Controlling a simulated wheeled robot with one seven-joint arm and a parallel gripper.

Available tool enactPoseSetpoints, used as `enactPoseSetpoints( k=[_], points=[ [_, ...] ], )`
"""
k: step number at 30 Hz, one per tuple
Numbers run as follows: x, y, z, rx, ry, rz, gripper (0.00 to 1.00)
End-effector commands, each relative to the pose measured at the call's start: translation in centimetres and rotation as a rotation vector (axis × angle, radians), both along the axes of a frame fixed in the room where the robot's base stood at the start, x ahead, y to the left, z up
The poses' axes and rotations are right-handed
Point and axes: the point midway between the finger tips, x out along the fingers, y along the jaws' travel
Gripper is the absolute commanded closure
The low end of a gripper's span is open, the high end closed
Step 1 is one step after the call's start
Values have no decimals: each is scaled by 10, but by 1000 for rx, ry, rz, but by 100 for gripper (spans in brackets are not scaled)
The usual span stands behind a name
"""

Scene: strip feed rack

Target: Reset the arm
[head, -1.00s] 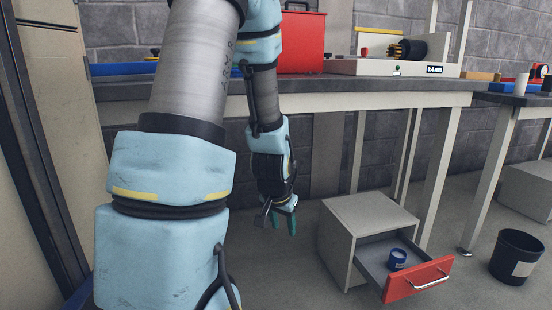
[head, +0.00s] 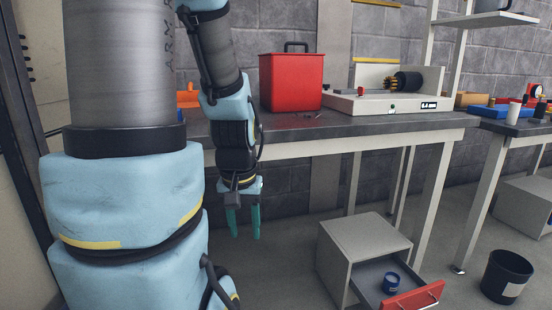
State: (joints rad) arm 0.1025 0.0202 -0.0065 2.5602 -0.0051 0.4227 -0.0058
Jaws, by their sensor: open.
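My gripper (head: 243,224) hangs at the end of my arm, pointing down in front of the workbench (head: 340,147). Its two teal fingers are apart, with nothing between them. My arm comes down from the top of the picture at the left, and its large upper links hide much of the left side. The gripper is left of the grey cabinet and touches nothing that I can see.
A grey cabinet (head: 353,236) stands on the floor with its red-fronted drawer (head: 414,297) pulled out, a blue round item (head: 390,283) inside. A black bin (head: 506,277) stands at right. A red box (head: 291,84) and a white machine (head: 372,105) sit on the bench.

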Motion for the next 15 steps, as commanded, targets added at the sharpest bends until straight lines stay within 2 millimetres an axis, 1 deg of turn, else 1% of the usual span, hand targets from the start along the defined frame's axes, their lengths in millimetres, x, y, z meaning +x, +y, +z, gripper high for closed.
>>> enactPoseSetpoints(
  k=[1,14,15],
  points=[
    [0,0,34,0,0,0,53],
    [0,0,167,0,-1,-1,53],
    [0,0,180,0,0,-1,53]
  ],
)
